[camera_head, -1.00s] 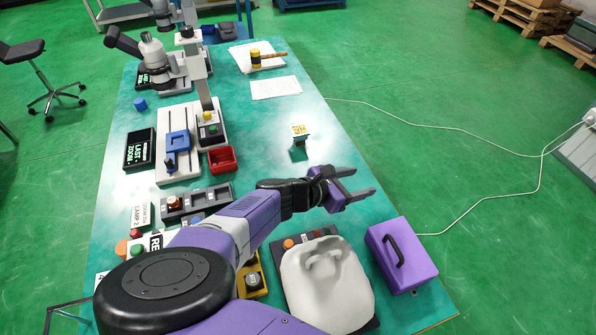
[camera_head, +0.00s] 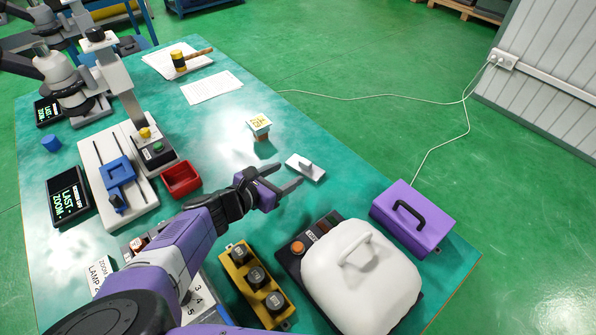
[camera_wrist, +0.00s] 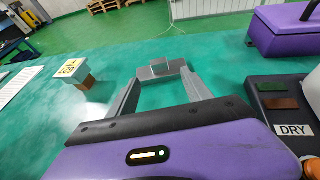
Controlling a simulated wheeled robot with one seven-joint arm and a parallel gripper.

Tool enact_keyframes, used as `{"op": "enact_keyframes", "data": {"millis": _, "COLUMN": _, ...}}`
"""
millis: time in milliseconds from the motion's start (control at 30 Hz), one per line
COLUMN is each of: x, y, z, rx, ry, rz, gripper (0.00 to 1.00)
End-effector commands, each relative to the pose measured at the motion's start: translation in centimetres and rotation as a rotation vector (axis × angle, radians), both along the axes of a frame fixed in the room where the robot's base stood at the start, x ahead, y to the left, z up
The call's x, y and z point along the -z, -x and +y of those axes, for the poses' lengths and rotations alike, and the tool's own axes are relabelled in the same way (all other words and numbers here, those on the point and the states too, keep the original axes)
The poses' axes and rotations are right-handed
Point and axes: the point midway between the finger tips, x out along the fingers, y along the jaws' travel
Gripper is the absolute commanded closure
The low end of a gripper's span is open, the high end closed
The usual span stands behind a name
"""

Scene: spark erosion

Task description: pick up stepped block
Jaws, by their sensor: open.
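The stepped block (camera_head: 306,168) is a small light-grey piece with a flat base and a raised part. It lies on the teal table (camera_head: 222,138), just beyond my gripper (camera_head: 287,176) and a little to its right in the head view. In the wrist view the block (camera_wrist: 163,69) sits ahead, around the far end of the opening between the two fingers of my gripper (camera_wrist: 160,88). The fingers are apart with nothing held between them. I cannot tell how high the fingertips are above the table.
A small block with a yellow marked top (camera_head: 259,126) stands left of the stepped block. A purple box (camera_head: 412,217) with a black handle is to the right. A white rounded cover (camera_head: 362,280) is nearer. A red tray (camera_head: 181,180) lies left. Table around the block is clear.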

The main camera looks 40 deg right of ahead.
Motion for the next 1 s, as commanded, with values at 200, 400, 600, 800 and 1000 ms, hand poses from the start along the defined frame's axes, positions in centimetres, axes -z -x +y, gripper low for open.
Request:
{"op": "enact_keyframes", "data": {"millis": 200, "x": 0.7, "y": -0.4, "z": -2.2, "rx": 0.003, "ry": 0.000, "rz": 0.001, "gripper": 0.42}}
{"op": "enact_keyframes", "data": {"millis": 400, "x": 1.2, "y": -1.0, "z": -4.5, "rx": 0.005, "ry": -0.002, "rz": 0.001, "gripper": 0.42}}
{"op": "enact_keyframes", "data": {"millis": 600, "x": 2.2, "y": -1.6, "z": -6.5, "rx": 0.002, "ry": -0.001, "rz": 0.001, "gripper": 0.42}}
{"op": "enact_keyframes", "data": {"millis": 800, "x": 2.4, "y": -1.7, "z": -6.8, "rx": 0.001, "ry": -0.001, "rz": -0.002, "gripper": 0.42}}
{"op": "enact_keyframes", "data": {"millis": 1000, "x": 2.4, "y": -1.7, "z": -6.8, "rx": 0.000, "ry": -0.001, "rz": -0.001, "gripper": 0.61}}
